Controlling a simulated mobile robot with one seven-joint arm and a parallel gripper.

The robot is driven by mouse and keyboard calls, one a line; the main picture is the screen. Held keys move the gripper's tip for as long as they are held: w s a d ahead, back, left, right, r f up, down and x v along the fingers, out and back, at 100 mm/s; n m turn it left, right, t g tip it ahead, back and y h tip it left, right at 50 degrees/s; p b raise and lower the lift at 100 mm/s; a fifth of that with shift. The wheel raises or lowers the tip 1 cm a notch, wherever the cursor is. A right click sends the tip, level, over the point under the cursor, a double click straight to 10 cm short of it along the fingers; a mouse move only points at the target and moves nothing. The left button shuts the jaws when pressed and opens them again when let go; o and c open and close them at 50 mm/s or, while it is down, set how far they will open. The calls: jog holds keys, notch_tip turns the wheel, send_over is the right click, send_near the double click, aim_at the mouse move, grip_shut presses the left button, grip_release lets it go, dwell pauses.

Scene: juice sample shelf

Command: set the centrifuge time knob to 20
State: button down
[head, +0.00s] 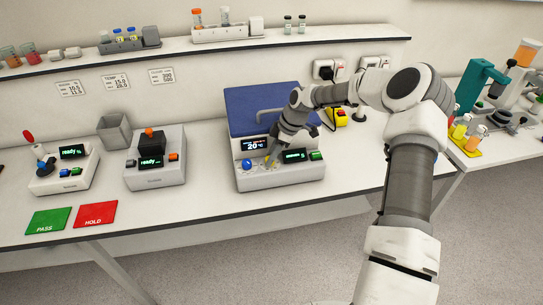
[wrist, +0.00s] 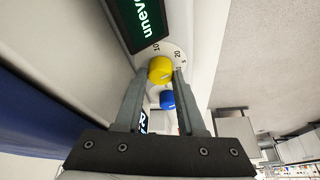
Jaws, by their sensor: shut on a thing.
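The centrifuge (head: 280,175) is a white box with a blue lid (head: 262,108), standing on the bench. My gripper (head: 272,160) reaches down to its front panel. In the wrist view, my gripper (wrist: 160,78) is shut on a yellow knob (wrist: 159,66), one finger on each side. A white dial plate (wrist: 177,48) around the knob carries printed numbers, with 10 and 20 readable. Where the knob's pointer stands is too small to tell. A blue knob (wrist: 167,99) sits beside it, and shows in the head view (head: 246,164).
The panel has a dark screen (head: 255,143) reading 20, a second screen with green text (head: 295,155) and a green button (head: 316,155). In the wrist view the green-text screen (wrist: 137,20) starts "uneve". Other devices (head: 155,165) stand to the left.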

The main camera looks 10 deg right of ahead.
jog(key=shift+d+f, duration=0.1)
dwell(0.3)
jog(key=c, duration=0.5)
grip_release()
jog(key=b+v, duration=0.2)
jog(key=v, duration=1.5)
jog(key=shift+r, duration=0.25)
